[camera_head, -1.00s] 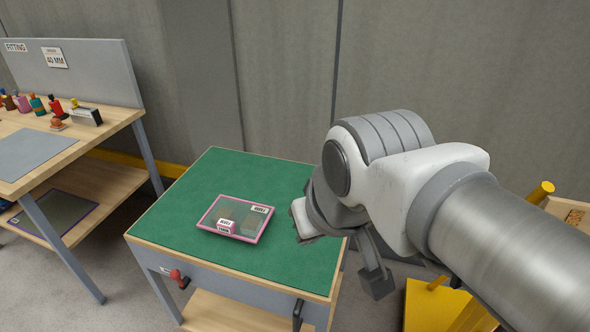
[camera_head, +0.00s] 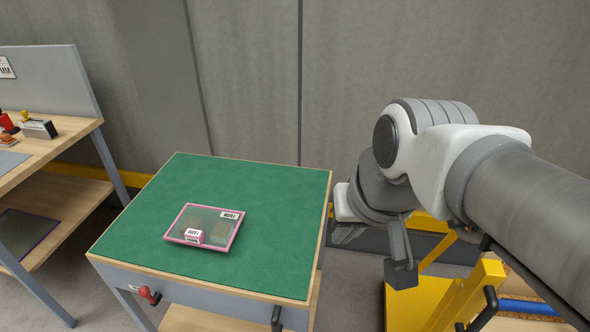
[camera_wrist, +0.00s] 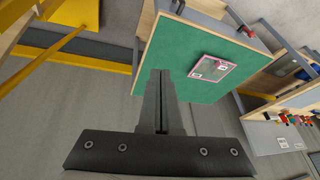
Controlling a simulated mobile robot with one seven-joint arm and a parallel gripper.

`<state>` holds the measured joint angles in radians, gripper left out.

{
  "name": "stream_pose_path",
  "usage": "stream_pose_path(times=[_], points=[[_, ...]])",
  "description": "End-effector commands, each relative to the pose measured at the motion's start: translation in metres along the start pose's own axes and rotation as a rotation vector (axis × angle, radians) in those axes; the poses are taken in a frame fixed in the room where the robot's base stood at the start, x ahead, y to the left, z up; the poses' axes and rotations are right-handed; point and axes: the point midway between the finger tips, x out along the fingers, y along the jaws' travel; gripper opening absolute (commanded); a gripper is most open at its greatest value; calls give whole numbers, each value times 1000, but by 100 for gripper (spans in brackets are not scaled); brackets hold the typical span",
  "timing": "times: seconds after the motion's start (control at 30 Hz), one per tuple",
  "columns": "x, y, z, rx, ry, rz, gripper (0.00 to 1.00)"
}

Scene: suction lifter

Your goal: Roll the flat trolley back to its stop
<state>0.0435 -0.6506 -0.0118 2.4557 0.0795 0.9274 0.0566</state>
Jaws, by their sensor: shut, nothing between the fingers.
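My gripper (camera_wrist: 160,75) shows in the wrist view with its two dark fingers together and nothing between them. It is in the air, and the green-topped table (camera_wrist: 167,48) lies beyond its tips. In the head view my wrist hangs to the right of that table (camera_head: 150,220). A low dark deck with yellow edges (camera_head: 372,241) shows behind my wrist, and a dark deck beside yellow also shows in the wrist view (camera_wrist: 92,46). I cannot tell for sure that this is the flat trolley. My arm hides part of it.
A yellow frame with a black handle (camera_head: 470,290) stands at the lower right, close under my arm. A pink-rimmed tray (camera_head: 235,239) lies on the green top. A workbench (camera_head: 75,128) stands at the left. A grey wall closes the back.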

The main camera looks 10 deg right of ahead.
Motion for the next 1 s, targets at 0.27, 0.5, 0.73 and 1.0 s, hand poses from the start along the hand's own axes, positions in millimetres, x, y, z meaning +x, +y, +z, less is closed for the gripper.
stream_pose_path(times=[0.27, 0.5, 0.73, 1.0], points=[[71, 6, -11, 429, -204, -94, 0], [137, 28, -28, 840, -370, -153, 0], [207, 72, -38, 1228, -508, -187, 0], [287, 134, -38, 1652, -650, -242, 0]])
